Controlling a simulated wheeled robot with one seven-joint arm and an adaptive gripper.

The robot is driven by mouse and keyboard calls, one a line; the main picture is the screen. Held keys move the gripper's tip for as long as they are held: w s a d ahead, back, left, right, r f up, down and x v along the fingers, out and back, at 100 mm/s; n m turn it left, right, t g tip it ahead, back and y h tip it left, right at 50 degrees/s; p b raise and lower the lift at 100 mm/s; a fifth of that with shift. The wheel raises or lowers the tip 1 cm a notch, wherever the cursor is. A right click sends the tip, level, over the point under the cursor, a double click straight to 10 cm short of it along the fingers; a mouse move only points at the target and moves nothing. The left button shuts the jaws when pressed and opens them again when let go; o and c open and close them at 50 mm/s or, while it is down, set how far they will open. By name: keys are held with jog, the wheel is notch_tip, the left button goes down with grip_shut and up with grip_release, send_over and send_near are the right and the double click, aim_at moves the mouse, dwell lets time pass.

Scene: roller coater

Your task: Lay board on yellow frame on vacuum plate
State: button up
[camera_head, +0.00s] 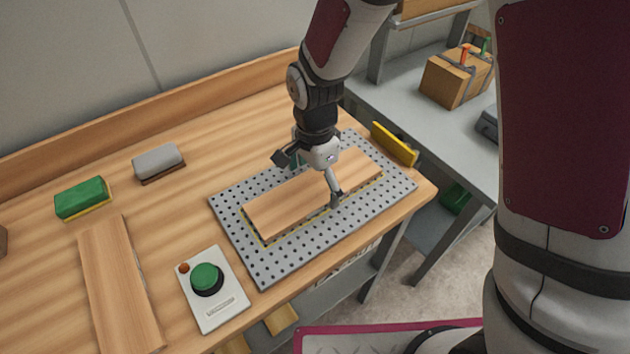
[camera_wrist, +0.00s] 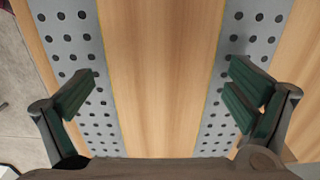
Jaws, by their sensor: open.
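A wooden board (camera_head: 288,204) lies on the grey perforated vacuum plate (camera_head: 272,271). Thin strips of the yellow frame (camera_head: 262,240) show along the board's edges, so the board covers most of it. In the wrist view the board (camera_wrist: 158,75) runs up the middle, with the plate (camera_wrist: 248,40) on both sides. My gripper (camera_head: 310,180) is above the board, its fingers spread wide on either side. The wrist view shows my gripper (camera_wrist: 160,105) open, with green pads and nothing between them but the board below. Whether a finger touches the plate I cannot tell.
A second board (camera_head: 117,285) lies at the left, near a green button box (camera_head: 212,290). A green sponge (camera_head: 83,199) and a grey brush-like block (camera_head: 158,162) lie farther back. A yellow piece (camera_head: 394,144) stands by the plate's far right corner. Shelving is at the right.

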aim_at(315, 187)
notch_tip(315, 187, up, 11)
jog(key=s+d+r+n+t, duration=0.2)
jog(key=s+d+r+n, duration=0.35)
jog(key=d+r, duration=0.55)
jog(key=s+d+r+n+t, duration=0.3)
jog(key=s+d+n, duration=0.2)
jog(key=s, duration=0.6)
jog(key=shift+d+n, duration=0.35)
jog(key=shift+d, duration=0.8)
jog(key=shift+c, duration=0.6)
